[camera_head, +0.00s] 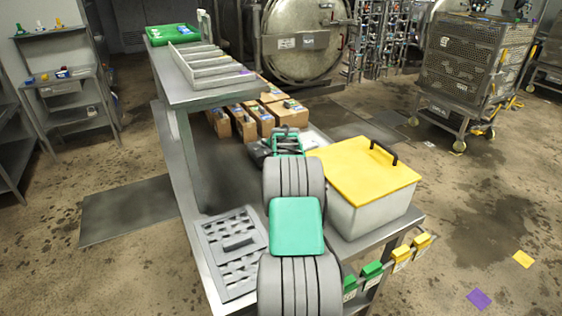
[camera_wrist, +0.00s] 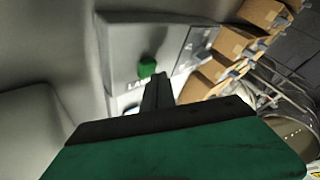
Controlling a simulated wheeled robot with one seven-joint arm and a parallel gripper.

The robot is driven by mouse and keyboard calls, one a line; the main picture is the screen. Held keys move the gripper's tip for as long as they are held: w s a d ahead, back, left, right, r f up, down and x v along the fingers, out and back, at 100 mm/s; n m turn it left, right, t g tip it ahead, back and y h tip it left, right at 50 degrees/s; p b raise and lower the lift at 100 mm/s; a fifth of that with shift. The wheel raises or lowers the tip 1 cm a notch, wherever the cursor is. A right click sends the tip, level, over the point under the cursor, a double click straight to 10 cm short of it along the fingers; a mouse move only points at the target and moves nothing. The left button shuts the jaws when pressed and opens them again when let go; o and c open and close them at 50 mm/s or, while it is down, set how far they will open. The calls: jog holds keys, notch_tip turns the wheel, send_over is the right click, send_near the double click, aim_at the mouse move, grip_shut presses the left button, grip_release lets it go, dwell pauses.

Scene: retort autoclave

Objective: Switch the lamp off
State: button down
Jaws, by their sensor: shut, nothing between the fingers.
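In the wrist view a grey switch box (camera_wrist: 122,55) carries a green knob or button (camera_wrist: 147,67). A label with letters that look like "LA" sits below it, partly hidden by my gripper. My gripper (camera_wrist: 157,80) is shut and empty. Its fingertips are just beside the green button, to its lower right in the picture; I cannot tell whether they touch. In the head view my arm hides the switch box and most of the gripper. The lamp itself cannot be made out in either view.
In the head view a white bin with a yellow lid (camera_head: 362,172) stands close right of my arm. Cardboard boxes (camera_head: 259,117) stand behind it on the bench. A grey slotted tray (camera_head: 232,252) lies at the left front. A raised shelf (camera_head: 186,94) overhangs the bench's left side.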

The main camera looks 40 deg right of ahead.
jog(key=shift+r, duration=0.55)
notch_tip(320, 180, up, 6)
jog(key=p, duration=0.2)
